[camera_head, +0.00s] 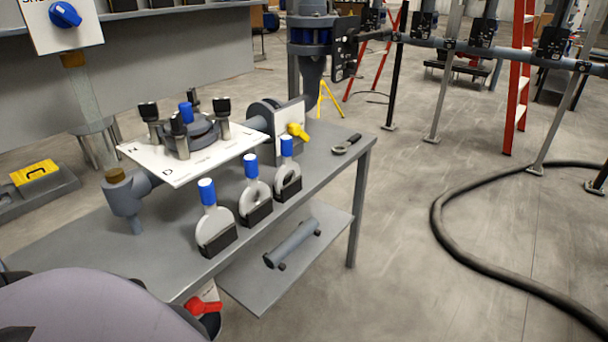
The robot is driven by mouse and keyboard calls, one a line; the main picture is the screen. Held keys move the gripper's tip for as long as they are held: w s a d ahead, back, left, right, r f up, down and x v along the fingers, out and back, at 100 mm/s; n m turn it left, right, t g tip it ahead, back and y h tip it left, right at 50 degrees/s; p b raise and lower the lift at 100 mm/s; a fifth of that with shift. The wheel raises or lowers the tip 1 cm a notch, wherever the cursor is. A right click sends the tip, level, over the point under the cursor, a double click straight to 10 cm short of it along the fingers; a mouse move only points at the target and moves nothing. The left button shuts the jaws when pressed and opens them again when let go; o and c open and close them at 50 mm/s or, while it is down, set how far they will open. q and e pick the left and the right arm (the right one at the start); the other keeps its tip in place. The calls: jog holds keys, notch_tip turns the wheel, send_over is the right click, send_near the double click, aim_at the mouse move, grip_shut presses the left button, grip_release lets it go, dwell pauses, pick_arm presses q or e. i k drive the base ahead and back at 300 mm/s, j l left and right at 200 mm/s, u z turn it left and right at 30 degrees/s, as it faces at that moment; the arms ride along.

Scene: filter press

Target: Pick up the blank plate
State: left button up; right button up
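The blank plate (214,229) is a grey disc with no hole and a blue-capped handle. It stands upright in a black holder (219,242) on the grey table (330,165), nearest of three such plates. The middle plate (253,196) and the far plate (287,173) have similar blue handles, and each has a hole in its disc. Neither of my grippers shows in the head view.
A pipe fitting with a white panel (165,160) and several upright clamp bolts stands behind the plates. A wrench (346,144) lies at the table's far end. A grey cylinder (291,243) lies on the lower shelf. A black hose (452,255) crosses the floor at right.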

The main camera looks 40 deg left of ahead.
aim_at(215, 219)
jog(key=u, duration=0.85)
